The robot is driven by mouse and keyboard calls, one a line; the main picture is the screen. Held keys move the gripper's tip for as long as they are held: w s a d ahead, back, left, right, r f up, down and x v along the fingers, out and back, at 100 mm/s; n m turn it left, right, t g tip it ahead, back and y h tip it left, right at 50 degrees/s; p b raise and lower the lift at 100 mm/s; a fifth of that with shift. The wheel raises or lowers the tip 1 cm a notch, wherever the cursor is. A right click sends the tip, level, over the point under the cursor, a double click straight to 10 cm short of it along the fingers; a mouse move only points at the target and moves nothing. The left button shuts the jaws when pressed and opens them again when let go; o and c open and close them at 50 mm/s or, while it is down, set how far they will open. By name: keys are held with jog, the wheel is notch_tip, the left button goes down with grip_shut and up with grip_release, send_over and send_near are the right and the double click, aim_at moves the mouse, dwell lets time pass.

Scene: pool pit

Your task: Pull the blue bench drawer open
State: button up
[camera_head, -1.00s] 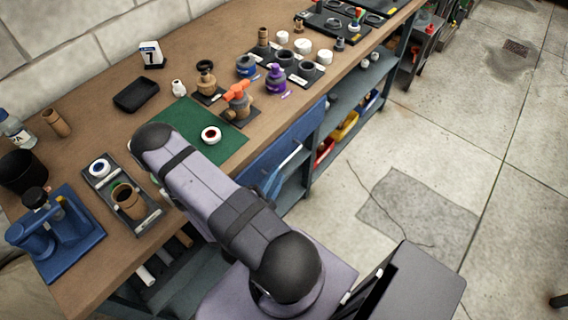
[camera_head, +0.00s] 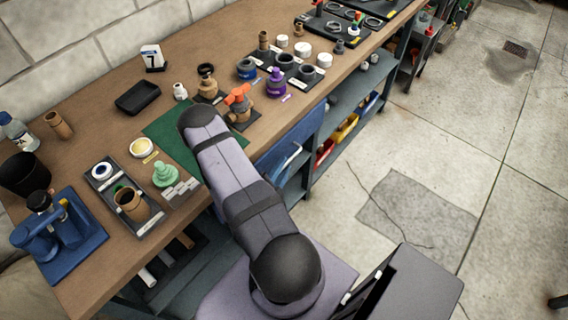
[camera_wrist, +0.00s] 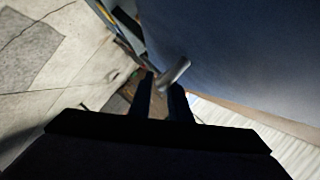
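The blue drawer (camera_head: 277,155) is under the front edge of the bench, with a pale bar handle (camera_head: 291,157). Its front looks close to the bench edge, and my arm covers its left part. In the wrist view the blue drawer front (camera_wrist: 225,50) fills the upper right, and the metal handle (camera_wrist: 174,74) stands out from it. My gripper (camera_wrist: 161,86) is open, with a gap between its dark fingers. The handle's near end shows between the fingertips; I cannot tell whether they touch it.
The wooden bench top (camera_head: 215,50) holds many small parts, a green mat (camera_head: 165,130) and a blue fixture (camera_head: 60,235). Shelves with a yellow bin (camera_head: 345,128) and a red bin (camera_head: 324,151) lie right of the drawer.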

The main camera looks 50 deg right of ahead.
jog(key=shift+w+d+f, duration=0.15)
jog(key=shift+w+d, duration=0.05)
jog(key=shift+d, duration=0.5)
jog(key=shift+c, duration=0.3)
grip_shut()
jog(key=s+p, duration=1.4)
jog(key=p, duration=0.8)
jog(key=shift+s, duration=0.15)
jog(key=shift+a+f, duration=0.1)
jog(key=shift+o, duration=0.3)
grip_release()
